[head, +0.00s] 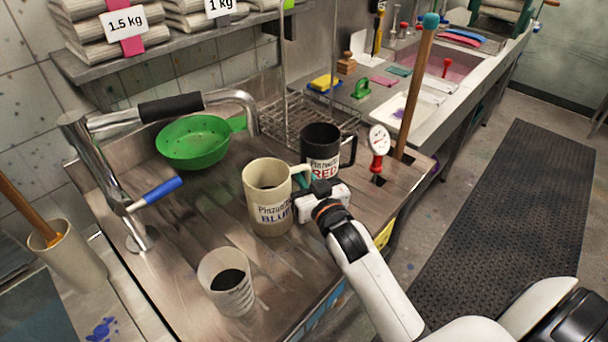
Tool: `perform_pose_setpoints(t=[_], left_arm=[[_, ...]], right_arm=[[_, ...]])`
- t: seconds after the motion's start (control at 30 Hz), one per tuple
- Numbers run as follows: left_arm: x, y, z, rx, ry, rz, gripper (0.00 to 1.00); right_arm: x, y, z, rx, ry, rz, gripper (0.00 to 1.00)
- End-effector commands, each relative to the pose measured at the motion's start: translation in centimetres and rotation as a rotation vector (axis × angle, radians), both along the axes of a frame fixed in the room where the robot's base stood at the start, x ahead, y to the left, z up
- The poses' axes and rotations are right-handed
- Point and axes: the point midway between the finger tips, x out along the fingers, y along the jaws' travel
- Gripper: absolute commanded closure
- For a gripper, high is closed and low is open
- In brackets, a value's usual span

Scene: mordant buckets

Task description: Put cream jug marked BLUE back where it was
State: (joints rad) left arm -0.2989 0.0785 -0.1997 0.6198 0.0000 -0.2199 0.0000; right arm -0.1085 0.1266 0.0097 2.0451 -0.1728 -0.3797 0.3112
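The cream jug marked BLUE (267,203) stands upright, or very nearly so, on the stained worktop, with its handle toward the right. I cannot tell whether its base touches the surface. My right gripper (305,187) is at the jug's handle, its white body just right of the jug. The fingers are mostly hidden, so I cannot tell whether they are closed on the handle. A black jug marked RED (321,150) stands close behind and to the right. My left gripper is not in view.
A beaker of dark liquid (227,283) stands in front of the cream jug. A green colander (194,142) and a lever tap (122,202) are at the left. A wire rack (290,120), a red-handled dial gauge (379,145) and an upright pole (416,85) stand behind and right.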

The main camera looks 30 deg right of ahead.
Motion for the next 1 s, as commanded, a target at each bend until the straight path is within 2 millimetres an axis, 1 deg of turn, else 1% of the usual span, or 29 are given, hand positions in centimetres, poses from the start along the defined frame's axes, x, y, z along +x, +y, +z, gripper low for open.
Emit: perform_pose_setpoints(t=[0.03, 0.17, 0.2, 0.3, 0.67, 0.77, 1.0], left_arm=[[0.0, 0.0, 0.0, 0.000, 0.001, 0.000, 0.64], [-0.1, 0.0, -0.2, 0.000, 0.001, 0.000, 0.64], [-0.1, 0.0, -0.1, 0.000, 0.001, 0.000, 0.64], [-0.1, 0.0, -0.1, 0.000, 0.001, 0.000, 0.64], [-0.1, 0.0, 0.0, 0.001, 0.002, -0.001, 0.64], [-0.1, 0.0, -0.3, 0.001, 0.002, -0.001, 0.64], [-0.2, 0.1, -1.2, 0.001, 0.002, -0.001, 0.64]], right_arm=[[0.0, 0.0, 0.2, 0.002, -0.006, 0.001, 1.00], [0.0, 0.0, -0.1, 0.002, -0.006, 0.001, 1.00], [0.0, 0.0, -0.2, 0.000, -0.001, 0.000, 0.81], [0.0, 0.0, -0.2, 0.000, -0.001, 0.000, 0.66], [-0.2, 0.0, 0.0, 0.000, 0.000, 0.000, 0.66], [-1.5, 0.1, -0.2, 0.000, 0.002, 0.000, 0.66], [-6.6, 0.4, -0.3, 0.001, 0.003, -0.001, 0.66]])
